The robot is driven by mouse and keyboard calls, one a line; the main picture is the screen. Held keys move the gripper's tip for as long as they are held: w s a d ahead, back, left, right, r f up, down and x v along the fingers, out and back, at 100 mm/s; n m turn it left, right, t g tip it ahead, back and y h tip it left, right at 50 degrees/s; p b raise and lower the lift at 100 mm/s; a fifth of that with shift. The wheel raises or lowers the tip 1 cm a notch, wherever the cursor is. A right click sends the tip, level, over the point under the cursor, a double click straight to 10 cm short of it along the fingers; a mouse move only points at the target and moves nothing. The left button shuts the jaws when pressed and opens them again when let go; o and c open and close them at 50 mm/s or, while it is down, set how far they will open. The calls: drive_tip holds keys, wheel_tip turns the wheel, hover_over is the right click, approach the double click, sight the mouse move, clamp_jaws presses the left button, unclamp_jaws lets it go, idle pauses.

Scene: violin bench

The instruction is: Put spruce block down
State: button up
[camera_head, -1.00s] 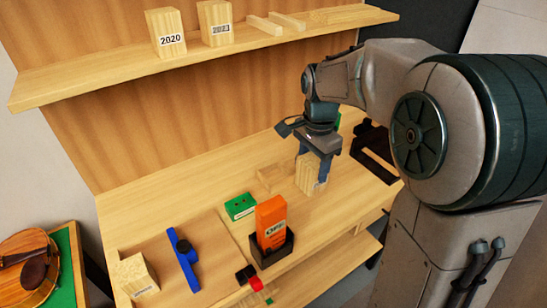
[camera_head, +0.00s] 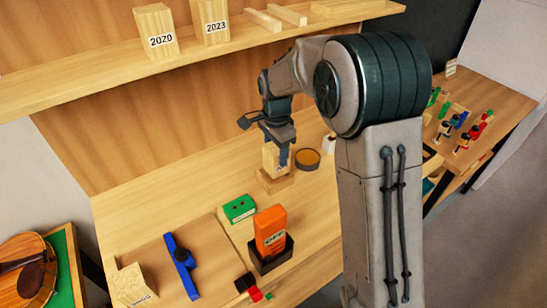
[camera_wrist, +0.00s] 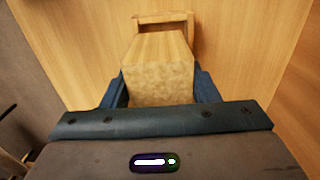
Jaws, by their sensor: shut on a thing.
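The spruce block (camera_head: 270,160) is a pale wooden block, upright between the fingers of my gripper (camera_head: 276,152). In the wrist view the block (camera_wrist: 160,68) fills the space between the two blue fingers of my gripper (camera_wrist: 160,92). My gripper is shut on it. Below the block in the head view is a low wooden tray or frame (camera_head: 275,184) on the bench. Its far edge shows beyond the block in the wrist view (camera_wrist: 163,16). I cannot tell whether the block touches it.
A round dish (camera_head: 307,159) is right of my gripper. Blocks marked 2020 (camera_head: 157,32) and 2023 (camera_head: 211,20) stand on the shelf.

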drive_tip(key=shift+w+a+f, duration=0.15)
drive_tip(key=shift+w+a, duration=0.05)
drive_tip(key=shift+a, duration=0.1)
drive_tip(key=shift+f, duration=0.25)
drive_tip(key=shift+f+p, duration=0.45)
drive_tip(key=shift+f, duration=1.35)
drive_tip(key=shift+f, duration=0.1)
drive_tip(key=shift+f, duration=0.15)
drive_tip(key=o, duration=1.1)
drive_tip(key=shift+c, duration=0.2)
